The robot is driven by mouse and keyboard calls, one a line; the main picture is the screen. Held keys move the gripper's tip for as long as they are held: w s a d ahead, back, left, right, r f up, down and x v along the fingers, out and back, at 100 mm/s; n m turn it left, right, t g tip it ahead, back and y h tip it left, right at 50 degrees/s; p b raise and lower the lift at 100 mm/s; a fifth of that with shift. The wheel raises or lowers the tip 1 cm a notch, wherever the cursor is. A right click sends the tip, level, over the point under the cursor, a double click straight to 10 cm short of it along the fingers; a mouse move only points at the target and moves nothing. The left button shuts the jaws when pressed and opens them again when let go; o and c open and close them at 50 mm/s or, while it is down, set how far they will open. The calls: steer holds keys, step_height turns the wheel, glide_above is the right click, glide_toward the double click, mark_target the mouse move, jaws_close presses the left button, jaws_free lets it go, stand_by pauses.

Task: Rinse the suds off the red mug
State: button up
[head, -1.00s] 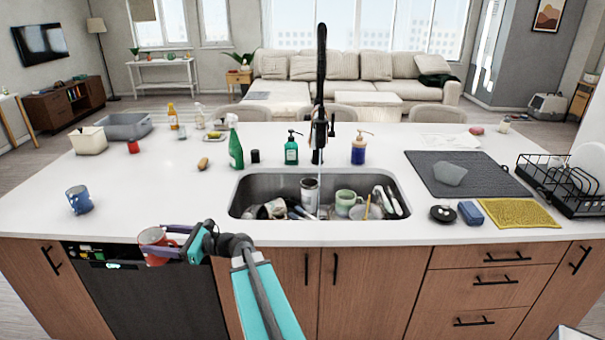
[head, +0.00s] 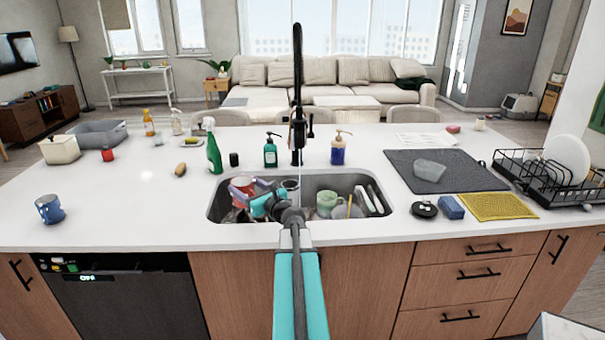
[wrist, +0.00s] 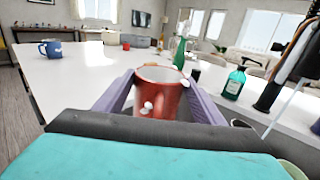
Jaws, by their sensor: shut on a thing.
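The red mug (wrist: 160,94) is upright between the purple fingers of my gripper (wrist: 157,100) in the wrist view, with white suds spots on its side and rim. In the head view my gripper (head: 252,190) is shut on the red mug (head: 240,186) over the left part of the sink (head: 213,212). The black faucet (head: 297,95) stands behind the sink, and a thin stream of water (head: 300,172) falls from it, to the right of the mug.
The sink holds a green mug (head: 327,202) and other dishes. A green bottle (head: 213,150), a teal soap bottle (head: 270,152) and a blue soap bottle (head: 337,151) stand behind it. A blue mug (head: 49,209) is at left. The drying mat (head: 450,180) and black dish rack (head: 550,180) are at right.

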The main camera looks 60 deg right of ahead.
steer(key=s+d+r+m+g+h, duration=0.1)
steer(key=s+d+m+h, duration=0.1)
steer(key=s+d, duration=0.4)
steer(key=s+d+r+m+g+h+b, duration=0.1)
steer(key=s+d+r+m+g+h, duration=0.1)
steer(key=s+d+h, duration=0.2)
steer(key=s+d, duration=0.3)
steer(key=d, duration=0.2)
steer(key=shift+d, duration=0.3)
steer(key=shift+d, duration=0.15)
steer(key=w+d+f+b, duration=0.2)
steer(key=w+d, duration=0.5)
steer(key=d, duration=0.4)
steer(key=shift+d+f+b, duration=0.35)
steer(key=shift+f+b, duration=0.05)
stand_by(0.5)
